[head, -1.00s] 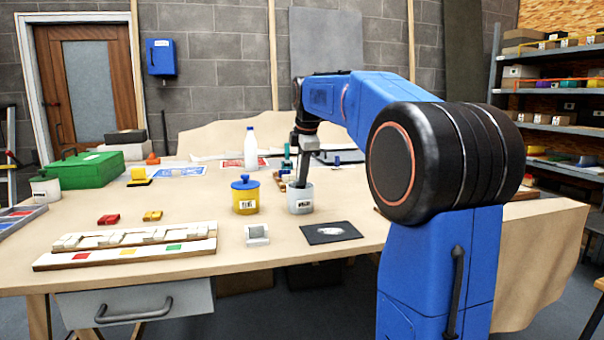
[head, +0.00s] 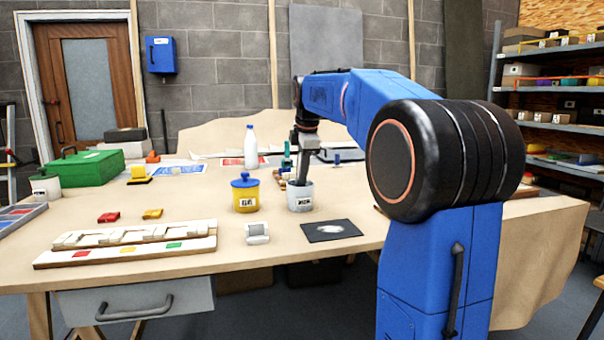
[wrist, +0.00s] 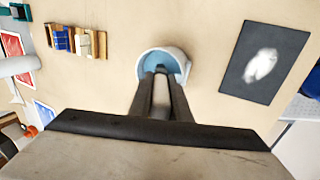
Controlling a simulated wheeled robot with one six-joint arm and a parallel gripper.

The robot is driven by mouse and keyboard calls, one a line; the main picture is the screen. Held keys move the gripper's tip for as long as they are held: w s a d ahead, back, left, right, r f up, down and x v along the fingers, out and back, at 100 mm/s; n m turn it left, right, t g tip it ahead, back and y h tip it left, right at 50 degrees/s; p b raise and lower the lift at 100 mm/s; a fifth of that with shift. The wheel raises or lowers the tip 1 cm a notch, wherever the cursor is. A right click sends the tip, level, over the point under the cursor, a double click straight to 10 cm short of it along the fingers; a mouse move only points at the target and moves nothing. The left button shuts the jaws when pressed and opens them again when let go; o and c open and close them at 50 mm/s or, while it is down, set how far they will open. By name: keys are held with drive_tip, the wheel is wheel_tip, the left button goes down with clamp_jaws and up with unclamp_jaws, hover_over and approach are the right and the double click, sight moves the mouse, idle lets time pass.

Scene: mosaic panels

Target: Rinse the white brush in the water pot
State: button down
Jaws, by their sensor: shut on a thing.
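The water pot (head: 300,201) is a light grey-white pot with a label, standing on the table. In the wrist view the pot (wrist: 184,62) shows blue water inside its rim. My gripper (head: 302,180) points down at the pot's mouth. In the wrist view its two dark fingers (wrist: 160,82) are shut on a pale grey handle, which I take to be the white brush (wrist: 160,95). The brush's lower end is hidden at or inside the pot, so I cannot tell how deep it is.
A yellow pot with a blue lid (head: 245,195) stands close left of the water pot. A black sheet with a white smear (head: 332,230) and a small grey-white block (head: 257,233) lie in front. Mosaic panels (head: 130,247) lie at front left. A white bottle (head: 251,148) stands behind.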

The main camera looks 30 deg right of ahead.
drive_tip(key=shift+r, duration=3.45)
